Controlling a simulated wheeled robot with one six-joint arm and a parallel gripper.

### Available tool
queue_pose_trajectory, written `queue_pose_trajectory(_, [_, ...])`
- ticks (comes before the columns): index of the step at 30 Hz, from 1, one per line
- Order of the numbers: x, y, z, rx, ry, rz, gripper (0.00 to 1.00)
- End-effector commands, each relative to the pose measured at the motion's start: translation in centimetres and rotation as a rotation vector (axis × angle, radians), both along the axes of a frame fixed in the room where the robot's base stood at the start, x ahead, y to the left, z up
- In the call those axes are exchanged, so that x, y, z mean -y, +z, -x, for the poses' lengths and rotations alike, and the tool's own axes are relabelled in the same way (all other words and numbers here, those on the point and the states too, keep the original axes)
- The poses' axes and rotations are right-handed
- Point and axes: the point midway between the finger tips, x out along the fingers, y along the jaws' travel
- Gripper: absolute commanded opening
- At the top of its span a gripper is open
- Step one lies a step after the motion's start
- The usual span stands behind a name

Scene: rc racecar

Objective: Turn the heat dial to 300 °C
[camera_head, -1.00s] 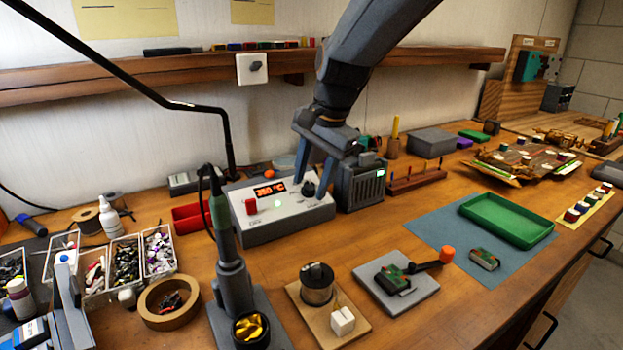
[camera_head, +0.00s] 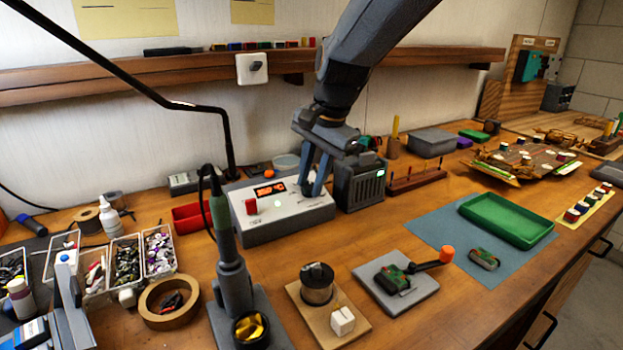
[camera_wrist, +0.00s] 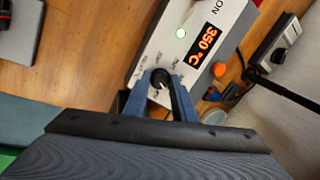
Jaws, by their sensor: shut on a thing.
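The heat dial (camera_wrist: 160,80) is a small black knob with a white pointer mark on the pale top of the soldering station (camera_head: 285,221). It lies between the two blue fingers of my gripper (camera_wrist: 161,77) in the wrist view. In the head view my gripper (camera_head: 315,193) reaches down onto the station's right side, and its fingers hide the dial. My gripper is shut on the dial. The orange display (camera_wrist: 208,37) reads 350 °C in the wrist view; it is partly covered in the head view (camera_head: 270,189).
A red switch (camera_head: 251,207) sits on the station's left. A dark ribbed box (camera_head: 361,186) stands close to the right of my gripper. A soldering iron in its stand (camera_head: 229,260) rises in front. A wooden shelf (camera_head: 130,72) crosses the wall behind.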

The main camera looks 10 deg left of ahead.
Motion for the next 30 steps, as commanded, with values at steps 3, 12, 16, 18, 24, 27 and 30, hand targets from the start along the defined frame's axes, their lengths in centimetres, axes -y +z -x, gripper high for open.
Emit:
queue_pose_trajectory(3, [0.05, -0.03, 0.09, -0.001, 0.009, 0.004, 0.02])
queue_pose_trajectory(12, [0.01, 0.05, 0.11, 0.018, 0.089, 0.03, 0.02])
queue_pose_trajectory(16, [-0.06, 0.11, 0.16, 0.038, 0.172, 0.057, 0.02])
queue_pose_trajectory(18, [-0.08, 0.16, 0.19, 0.051, 0.228, 0.075, 0.02])
queue_pose_trajectory(24, [-0.15, 0.12, 0.23, 0.092, 0.397, 0.129, 0.02])
queue_pose_trajectory(27, [-0.14, 0.11, 0.23, 0.111, 0.478, 0.156, 0.02])
queue_pose_trajectory(30, [-0.16, 0.08, 0.25, 0.13, 0.551, 0.178, 0.02])
